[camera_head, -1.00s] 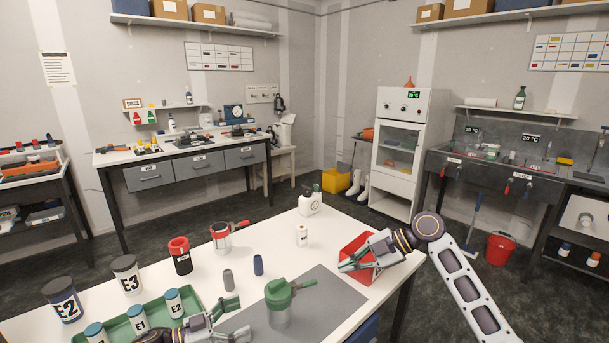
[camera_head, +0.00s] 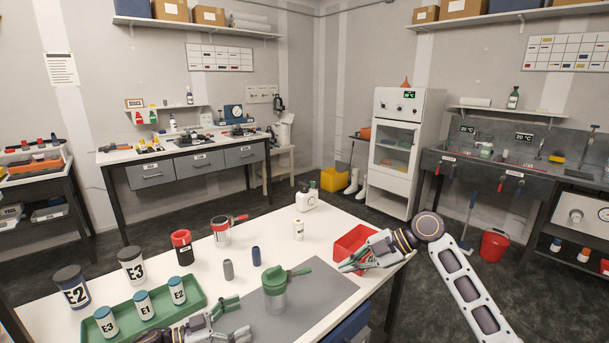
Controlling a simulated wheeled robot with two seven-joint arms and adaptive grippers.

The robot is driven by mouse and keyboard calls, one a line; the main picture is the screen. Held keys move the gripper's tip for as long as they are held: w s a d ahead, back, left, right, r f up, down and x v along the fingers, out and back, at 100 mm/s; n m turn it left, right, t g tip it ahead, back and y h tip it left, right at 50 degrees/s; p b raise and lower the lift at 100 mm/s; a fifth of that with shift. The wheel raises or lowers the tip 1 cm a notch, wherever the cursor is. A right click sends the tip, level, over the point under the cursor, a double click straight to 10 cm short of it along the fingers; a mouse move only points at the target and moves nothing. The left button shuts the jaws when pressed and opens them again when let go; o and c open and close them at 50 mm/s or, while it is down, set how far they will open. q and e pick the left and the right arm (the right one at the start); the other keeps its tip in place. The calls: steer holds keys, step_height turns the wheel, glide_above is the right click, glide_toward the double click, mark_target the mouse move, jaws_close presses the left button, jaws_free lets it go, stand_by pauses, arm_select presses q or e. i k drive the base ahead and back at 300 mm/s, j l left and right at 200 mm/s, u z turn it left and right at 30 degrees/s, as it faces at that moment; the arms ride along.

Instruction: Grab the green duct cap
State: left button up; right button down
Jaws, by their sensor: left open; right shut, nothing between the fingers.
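The green duct cap (camera_head: 274,278) sits on top of a clear, greyish container (camera_head: 276,302) standing upright on the grey mat (camera_head: 317,298). Its green side arm points to the right. My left gripper (camera_head: 241,318) is open and empty, low over the mat's left part, to the left of and nearer than the container, apart from it. My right gripper (camera_head: 350,264) is shut and empty beside the front of the red bin (camera_head: 352,243), to the right of the cap.
A green tray (camera_head: 190,292) with small labelled jars lies left. Larger jars E2 (camera_head: 72,288) and E3 (camera_head: 132,266) stand near it. A grey vial (camera_head: 228,270) and a blue vial (camera_head: 256,256) stand behind the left gripper. The mat right of the container is clear.

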mark_target(276, 276)
steer(key=k+l, duration=0.2)
steer(key=k, duration=0.2)
steer(key=k+l, duration=0.2)
steer(key=k, duration=0.2)
steer(key=k+l, duration=0.15)
steer(key=k, duration=0.3)
